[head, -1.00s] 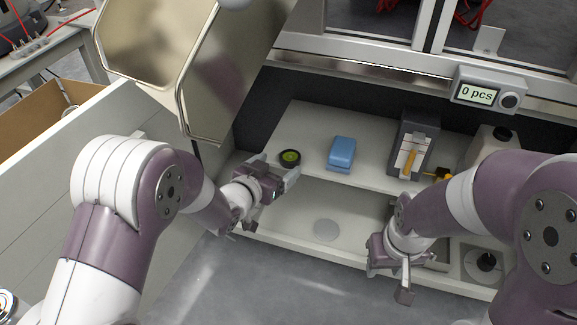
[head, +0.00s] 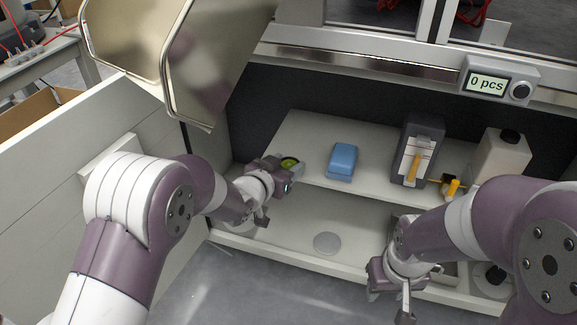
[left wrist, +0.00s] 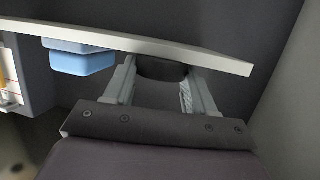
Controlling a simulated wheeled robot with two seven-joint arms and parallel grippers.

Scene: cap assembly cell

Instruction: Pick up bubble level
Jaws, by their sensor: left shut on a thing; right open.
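The bubble level is a small round black disc with a green-yellow centre (head: 289,163). It sits between the fingers of my left gripper (head: 288,168), at the left end of the raised shelf. In the left wrist view, the dark body of the level (left wrist: 162,70) is between the two fingers of the gripper (left wrist: 160,78), and the shelf edge crosses just above. The left gripper is shut on the level. I cannot tell whether the level is clear of the shelf. My right gripper (head: 392,290) is open and empty at the front right, apart from the shelf.
A counter reading "0 pcs" (head: 488,84) is above. A metal hopper (head: 205,70) overhangs the left.

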